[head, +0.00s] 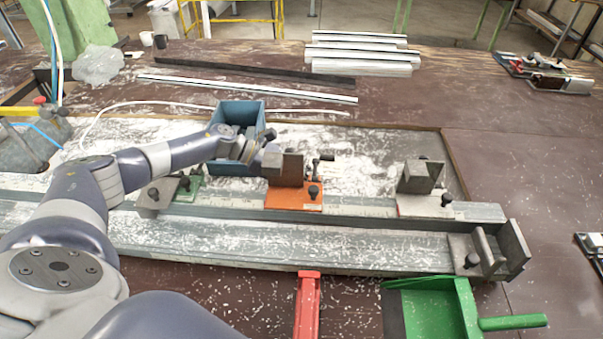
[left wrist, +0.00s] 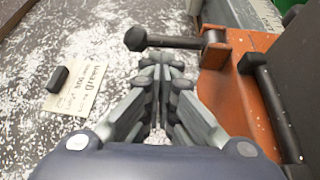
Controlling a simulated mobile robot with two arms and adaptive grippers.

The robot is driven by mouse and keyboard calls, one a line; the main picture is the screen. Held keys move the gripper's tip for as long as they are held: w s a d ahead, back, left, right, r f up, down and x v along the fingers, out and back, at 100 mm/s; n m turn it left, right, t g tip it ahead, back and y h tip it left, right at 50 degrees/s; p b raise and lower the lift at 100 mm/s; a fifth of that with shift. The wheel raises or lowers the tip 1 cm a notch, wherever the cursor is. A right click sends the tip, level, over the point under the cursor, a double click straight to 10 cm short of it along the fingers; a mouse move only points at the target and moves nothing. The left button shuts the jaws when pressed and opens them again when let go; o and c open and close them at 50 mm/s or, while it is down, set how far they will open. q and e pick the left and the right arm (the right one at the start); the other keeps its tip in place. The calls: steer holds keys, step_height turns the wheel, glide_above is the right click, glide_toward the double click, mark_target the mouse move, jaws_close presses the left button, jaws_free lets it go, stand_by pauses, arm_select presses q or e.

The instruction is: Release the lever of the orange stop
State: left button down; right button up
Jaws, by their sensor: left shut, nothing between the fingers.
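The orange stop (head: 295,196) sits on the grey profile rail, with a grey upright block and a black knob on its front. In the left wrist view its orange body (left wrist: 245,85) fills the right side. Its lever (left wrist: 175,41) sticks out leftward from a pivot on the stop and ends in a black knob. My left gripper (left wrist: 162,66) is shut and empty, its fingertips close to the lever's shaft; I cannot tell whether they touch it. In the head view the fingertips are hidden behind the stop's block. My right gripper is not in view.
A green stop (head: 187,190) stands left on the rail and a white-based stop (head: 425,205) right. A blue bin (head: 240,108) stands behind my left forearm. A printed label (left wrist: 77,88) lies beside the lever. A green dustpan (head: 435,305) is at the front.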

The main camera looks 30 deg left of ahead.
mark_target(314, 165)
arm_select(q)
steer(key=shift+s+a+r, duration=0.1)
steer(key=shift+s+r, duration=0.05)
steer(key=shift+r, duration=0.4)
steer(key=shift+r+m+b, duration=0.1)
steer(key=shift+m+b, duration=0.2)
steer(key=shift+b, duration=0.1)
steer(key=shift+a+t, duration=0.1)
steer(key=shift+t, duration=0.2)
steer(key=shift+r+m+t+y+b, duration=0.25)
steer(key=shift+r+m+t+b, duration=0.45)
steer(key=shift+b, duration=1.75)
steer(key=shift+r+m+t+y+b, duration=0.1)
steer(key=shift+r+m+y+b, duration=0.25)
steer(key=shift+r+b, duration=1.35)
steer(key=shift+f+b, duration=0.7)
steer(key=shift+b, duration=0.1)
